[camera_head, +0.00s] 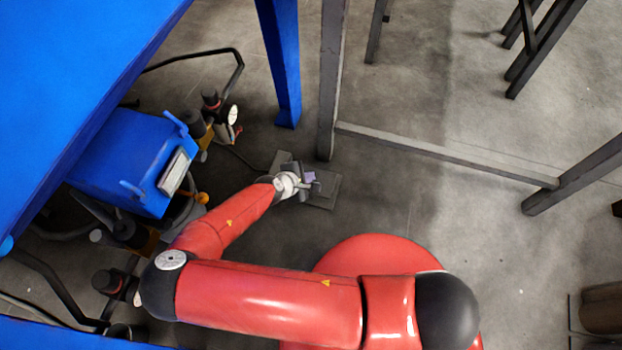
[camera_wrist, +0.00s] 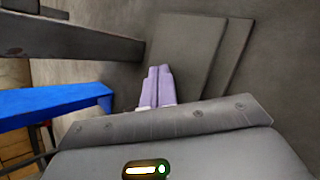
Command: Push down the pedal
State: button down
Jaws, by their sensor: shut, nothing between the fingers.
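The pedal (camera_head: 321,197) is a flat grey plate low on the floor beside the blue machine. In the wrist view the pedal (camera_wrist: 188,62) is a dark grey panel, with a second plate edge showing along its right side. My gripper (camera_head: 311,177) is over the pedal's upper left part in the head view. In the wrist view the light purple fingers of my gripper (camera_wrist: 159,76) are together and empty, pointing at the panel. I cannot tell whether the fingertips touch it. My gripper and wrist hide part of the pedal.
A blue machine (camera_head: 133,160) with hoses and fittings stands at left. A blue leg (camera_head: 282,60) and a grey post (camera_head: 331,80) rise just beyond the pedal. A grey floor bar (camera_head: 445,154) runs right from the post. The concrete floor right of the pedal is clear.

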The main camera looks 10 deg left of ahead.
jog(key=shift+f, duration=1)
dwell(0.9)
jog(key=shift+r, duration=0.1)
jog(key=shift+r+p, duration=1.05)
jog(key=shift+r, duration=0.2)
jog(key=shift+r+p, duration=2)
jog(key=shift+r, duration=0.55)
